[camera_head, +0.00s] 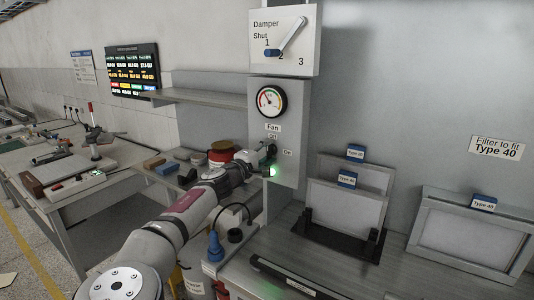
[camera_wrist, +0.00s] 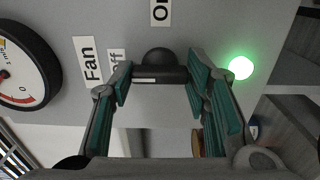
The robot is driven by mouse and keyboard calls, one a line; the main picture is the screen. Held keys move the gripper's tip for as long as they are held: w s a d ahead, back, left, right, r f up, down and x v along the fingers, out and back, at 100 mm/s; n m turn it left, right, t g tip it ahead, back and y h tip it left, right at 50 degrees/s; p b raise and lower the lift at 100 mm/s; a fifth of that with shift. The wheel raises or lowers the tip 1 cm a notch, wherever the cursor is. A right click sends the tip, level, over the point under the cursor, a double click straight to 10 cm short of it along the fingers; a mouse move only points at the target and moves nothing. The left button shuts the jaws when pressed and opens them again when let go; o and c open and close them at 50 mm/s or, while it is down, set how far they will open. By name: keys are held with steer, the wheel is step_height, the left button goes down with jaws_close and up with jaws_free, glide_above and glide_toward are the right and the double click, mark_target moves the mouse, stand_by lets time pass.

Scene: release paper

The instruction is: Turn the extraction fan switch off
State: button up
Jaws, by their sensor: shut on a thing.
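The fan switch is a black knob with a bar-shaped handle (camera_wrist: 160,73) on the grey panel. In the wrist view the bar lies left to right, with a white mark near its left end. The "Off" label is to its left and the "On" label above it, both turned sideways. My gripper (camera_wrist: 162,82) is shut on the handle, its green-padded fingers at the two ends. In the head view my gripper (camera_head: 262,160) is at the panel and hides most of the switch. A green lamp (camera_wrist: 240,67) is lit beside the right finger; it also shows in the head view (camera_head: 273,171).
A round gauge (camera_head: 271,101) and a damper lever box (camera_head: 284,40) are above the switch. Framed filters (camera_head: 346,208) stand in a black rack to the right. A red-lidded tub (camera_head: 221,153) and a blue plug (camera_head: 215,246) are near my arm.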

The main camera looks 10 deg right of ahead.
steer(key=shift+a, duration=0.1)
stand_by(0.3)
steer(key=o, duration=1.2)
steer(key=shift+c, duration=0.2)
steer(key=v, duration=1.2)
